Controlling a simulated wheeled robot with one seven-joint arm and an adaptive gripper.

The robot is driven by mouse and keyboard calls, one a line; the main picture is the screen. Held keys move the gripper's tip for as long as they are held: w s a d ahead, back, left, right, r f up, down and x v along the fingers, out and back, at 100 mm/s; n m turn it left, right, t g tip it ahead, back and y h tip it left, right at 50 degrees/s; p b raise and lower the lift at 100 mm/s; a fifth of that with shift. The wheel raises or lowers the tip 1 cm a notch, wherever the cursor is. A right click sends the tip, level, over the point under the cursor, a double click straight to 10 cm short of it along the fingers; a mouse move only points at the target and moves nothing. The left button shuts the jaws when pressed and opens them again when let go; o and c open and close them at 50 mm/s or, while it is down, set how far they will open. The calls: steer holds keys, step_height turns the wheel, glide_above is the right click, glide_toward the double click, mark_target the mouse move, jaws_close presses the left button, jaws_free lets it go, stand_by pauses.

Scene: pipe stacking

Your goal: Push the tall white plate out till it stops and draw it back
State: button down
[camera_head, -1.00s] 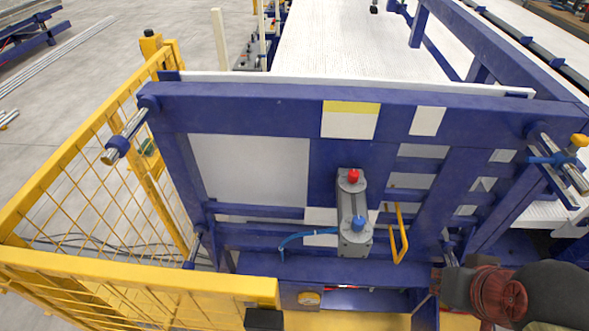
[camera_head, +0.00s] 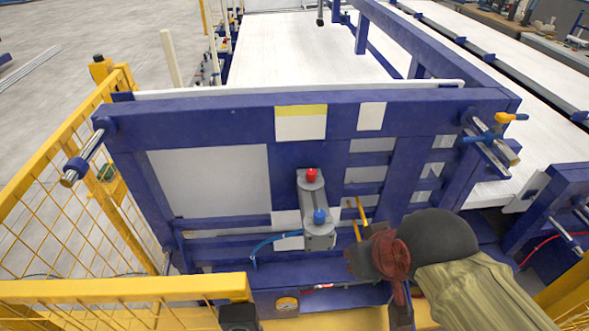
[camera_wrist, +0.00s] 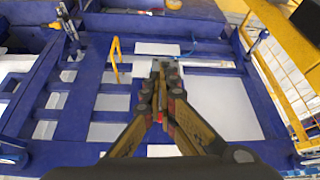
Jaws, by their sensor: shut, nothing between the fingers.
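A tall white plate (camera_head: 210,185) stands upright behind the blue frame (camera_head: 225,112). It shows through the frame's openings, and its top edge runs above the frame's top beam. In the wrist view the plate (camera_wrist: 222,105) fills the large opening at right. A yellow handle (camera_head: 362,218) is fixed on the near side beside a grey cylinder (camera_head: 317,205). The handle also shows in the wrist view (camera_wrist: 115,60). My gripper (camera_wrist: 166,70) is shut and empty, overlapping the cylinder in the wrist view, right of the handle.
Yellow mesh fencing (camera_head: 70,215) stands at left, with a yellow rail (camera_head: 125,288) along the front. Round guide rods stick out at the frame's upper corners, such as the left rod (camera_head: 83,165). A long white table (camera_head: 300,50) lies behind the frame.

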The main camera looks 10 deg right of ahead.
steer(key=c, duration=2.4)
jaws_free()
